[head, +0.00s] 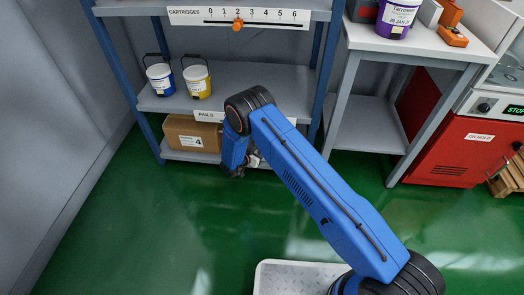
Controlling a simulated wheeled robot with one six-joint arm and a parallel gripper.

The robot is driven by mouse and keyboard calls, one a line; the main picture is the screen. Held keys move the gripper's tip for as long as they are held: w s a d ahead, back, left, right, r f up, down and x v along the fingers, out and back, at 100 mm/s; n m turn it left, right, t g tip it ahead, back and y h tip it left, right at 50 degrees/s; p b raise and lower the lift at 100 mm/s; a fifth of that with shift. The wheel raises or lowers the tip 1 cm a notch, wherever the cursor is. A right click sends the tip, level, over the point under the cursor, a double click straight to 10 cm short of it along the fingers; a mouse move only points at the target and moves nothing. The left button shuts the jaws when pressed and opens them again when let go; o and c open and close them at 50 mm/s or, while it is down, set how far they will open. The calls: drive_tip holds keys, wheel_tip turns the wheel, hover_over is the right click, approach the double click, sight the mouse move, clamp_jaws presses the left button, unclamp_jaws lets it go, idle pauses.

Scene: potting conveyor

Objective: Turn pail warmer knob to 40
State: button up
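I cannot make out a pail warmer or a knob marked with 40 in the head view. A small black round knob (484,107) sits on the grey panel of the red cabinet at the right, beside a green STOP display (515,109); what it controls is not readable. My gripper (254,161) hangs in front of the lower shelf, mostly hidden behind my blue arm. Its fingers are too small and covered to tell whether they are open. It is far left of the black knob.
The shelf rack (160,104) holds two white pails, one with blue (160,78) and one with yellow (197,80). A cardboard box (191,139) is below. An orange slider (238,24) sits near 2. A purple-labelled tub (397,16) stands on the table (381,40). Green floor (130,230) is clear.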

drive_tip(key=v, duration=1.7)
drive_tip(key=shift+s+a+r, duration=0.1)
drive_tip(key=shift+s, duration=0.05)
